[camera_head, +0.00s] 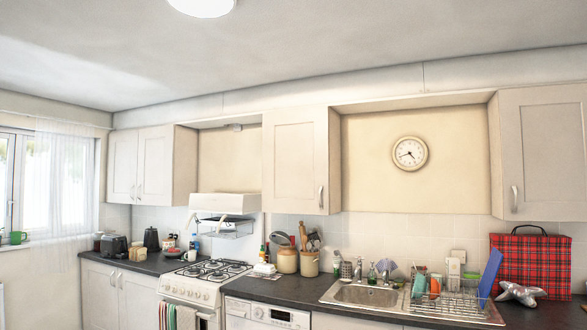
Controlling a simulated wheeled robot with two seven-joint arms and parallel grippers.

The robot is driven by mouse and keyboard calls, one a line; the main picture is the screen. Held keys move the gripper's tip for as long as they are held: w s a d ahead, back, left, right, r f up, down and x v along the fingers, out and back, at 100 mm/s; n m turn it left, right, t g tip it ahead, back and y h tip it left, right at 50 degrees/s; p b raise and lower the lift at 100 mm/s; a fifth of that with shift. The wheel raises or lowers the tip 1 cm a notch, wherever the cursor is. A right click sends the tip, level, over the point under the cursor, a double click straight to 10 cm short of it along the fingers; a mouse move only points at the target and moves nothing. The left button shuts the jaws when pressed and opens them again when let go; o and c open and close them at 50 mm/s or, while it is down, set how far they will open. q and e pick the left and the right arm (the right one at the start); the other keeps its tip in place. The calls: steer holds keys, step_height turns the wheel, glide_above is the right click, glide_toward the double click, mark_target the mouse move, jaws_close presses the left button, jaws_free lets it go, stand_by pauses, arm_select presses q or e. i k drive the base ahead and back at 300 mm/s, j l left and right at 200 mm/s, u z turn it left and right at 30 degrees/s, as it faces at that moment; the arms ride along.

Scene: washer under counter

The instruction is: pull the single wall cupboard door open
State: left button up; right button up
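A single-door wall cupboard (293,165) hangs in the middle of the wall, between the cooker hood and the clock. Its cream panelled door is shut. A vertical metal handle (321,197) sits near the door's lower right corner. Another wall cupboard (545,150) at the right edge is also shut, with its handle (515,199) at the lower left; it is cut off by the frame, so I cannot tell how many doors it has. A two-door wall cupboard (140,165) at the left is shut. Neither of my grippers is in view.
A dark worktop (265,287) runs below the cupboards. On it are a utensil pot (310,264), a jar (286,260), a sink (365,295), a full dish rack (450,300) and a tartan bag (530,260). A cooker (200,285) and a washer (265,315) stand below. The air before the middle cupboard is clear.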

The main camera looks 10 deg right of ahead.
mark_target(295, 166)
steer(key=i+l, duration=0.3)
steer(key=i+l+z, duration=0.15)
steer(key=i+l, duration=0.15)
steer(key=i, duration=0.25)
steer(key=i+l, duration=0.25)
steer(key=i, duration=0.15)
steer(key=i+l+z, duration=0.1)
steer(key=i+l, duration=0.15)
steer(key=i, duration=0.2)
steer(key=i+l, duration=0.2)
steer(key=i, duration=0.25)
steer(key=z, duration=0.05)
